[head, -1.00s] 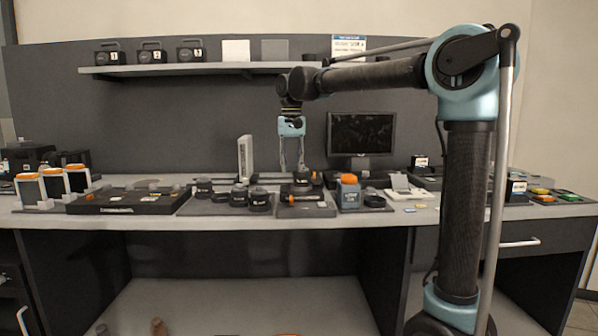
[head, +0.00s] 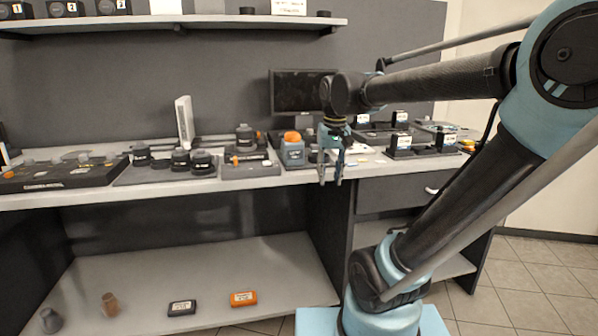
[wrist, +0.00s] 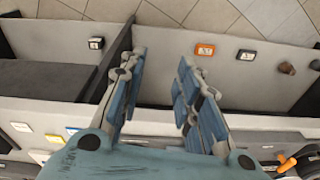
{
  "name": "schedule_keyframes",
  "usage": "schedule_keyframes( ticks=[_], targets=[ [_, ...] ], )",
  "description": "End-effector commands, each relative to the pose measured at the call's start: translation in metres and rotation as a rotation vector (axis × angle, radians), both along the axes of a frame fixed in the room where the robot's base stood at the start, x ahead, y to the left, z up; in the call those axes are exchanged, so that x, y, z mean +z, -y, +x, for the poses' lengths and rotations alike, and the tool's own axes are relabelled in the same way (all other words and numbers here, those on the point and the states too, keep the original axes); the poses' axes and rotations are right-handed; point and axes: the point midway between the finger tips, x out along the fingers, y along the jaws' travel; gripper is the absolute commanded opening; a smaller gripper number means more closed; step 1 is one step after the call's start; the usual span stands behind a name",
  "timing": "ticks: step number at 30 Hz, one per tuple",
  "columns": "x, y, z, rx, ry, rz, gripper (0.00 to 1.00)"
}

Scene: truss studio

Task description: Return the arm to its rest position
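My arm is bent, its forearm reaching left across the right half of the head view. My gripper (head: 331,181) hangs down just in front of the bench's front edge. In the wrist view my gripper (wrist: 162,75) shows its two blue fingers apart, with nothing between them. Below the gripper are the bench edge and the lower shelf. No object is held.
The bench top (head: 60,200) holds several dark cylinders, a blue block with an orange cap (head: 292,150) and a monitor (head: 300,92). The lower shelf (head: 220,275) carries an orange case (head: 243,298) and a black case (head: 181,308). Tiled floor (head: 530,285) is clear at right.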

Motion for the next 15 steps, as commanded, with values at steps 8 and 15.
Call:
schedule_keyframes(
  ticks=[8, 15],
  targets=[
    [-0.075, 0.059, -0.062, -0.044, 0.039, -0.006, 0.30],
    [-0.138, 0.088, -0.107, -0.073, 0.068, -0.017, 0.30]
  ],
)
